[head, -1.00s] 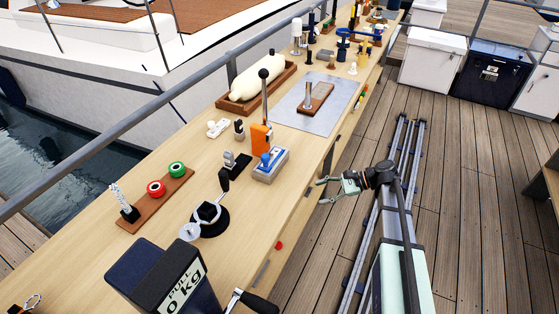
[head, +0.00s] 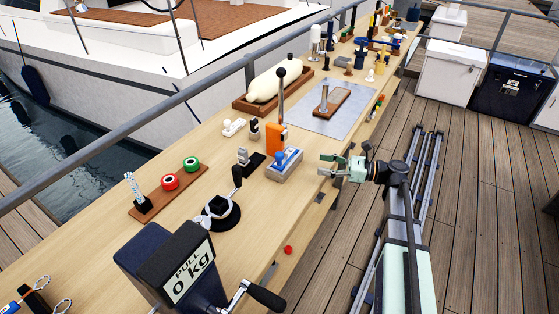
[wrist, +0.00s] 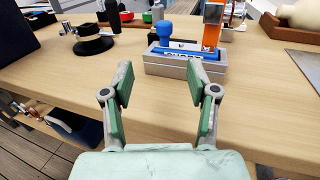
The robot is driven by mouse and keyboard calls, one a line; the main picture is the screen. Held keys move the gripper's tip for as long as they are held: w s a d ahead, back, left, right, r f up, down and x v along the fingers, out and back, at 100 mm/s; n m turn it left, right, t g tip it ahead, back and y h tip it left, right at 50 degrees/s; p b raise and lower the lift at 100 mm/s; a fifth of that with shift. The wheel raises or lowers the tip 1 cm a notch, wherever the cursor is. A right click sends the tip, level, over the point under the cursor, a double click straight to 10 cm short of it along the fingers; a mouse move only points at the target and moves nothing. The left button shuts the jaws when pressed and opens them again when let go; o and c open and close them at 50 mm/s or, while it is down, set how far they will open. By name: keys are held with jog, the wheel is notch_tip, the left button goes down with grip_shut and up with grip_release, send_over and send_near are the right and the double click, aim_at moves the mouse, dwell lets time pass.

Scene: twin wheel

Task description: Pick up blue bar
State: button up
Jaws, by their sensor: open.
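A blue bar-like piece (head: 287,160) with a white label and a rounded blue knob sits in a light grey tray (head: 283,174) on the wooden bench. In the wrist view the blue piece (wrist: 182,54) lies in the grey tray (wrist: 188,71) ahead, its knob rising at the left end. My gripper (head: 321,165) is open and empty at the bench's front edge, right of the tray. In the wrist view my gripper (wrist: 168,82) has its two fingers apart, pointing toward the tray and not touching it.
An orange block (head: 275,138) with a tall lever stands just behind the tray. A black winch (head: 220,210) with a handle stands to the left. A metal sheet (head: 318,122) lies to the right. The bench surface (wrist: 165,110) before the tray is clear.

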jog(key=p, duration=0.2)
send_near(281, 157)
jog(key=a, duration=0.3)
jog(key=w+a, duration=0.1)
jog(key=shift+w+a+f, duration=0.15)
jog(key=shift+a+f, duration=0.1)
jog(key=shift+f, duration=0.15)
jog(key=shift+w+a+p, duration=0.2)
jog(key=shift+w+a, duration=0.05)
jog(key=shift+a, duration=0.55)
jog(key=shift+w+a+p, duration=0.25)
jog(key=shift+a, duration=0.55)
jog(key=shift+w+a+p, duration=0.2)
jog(key=shift+w+a, duration=0.1)
jog(key=shift+a, duration=0.5)
jog(key=shift+a+f, duration=0.1)
jog(key=shift+a, duration=0.3)
jog(key=shift+c, duration=0.4)
grip_shut()
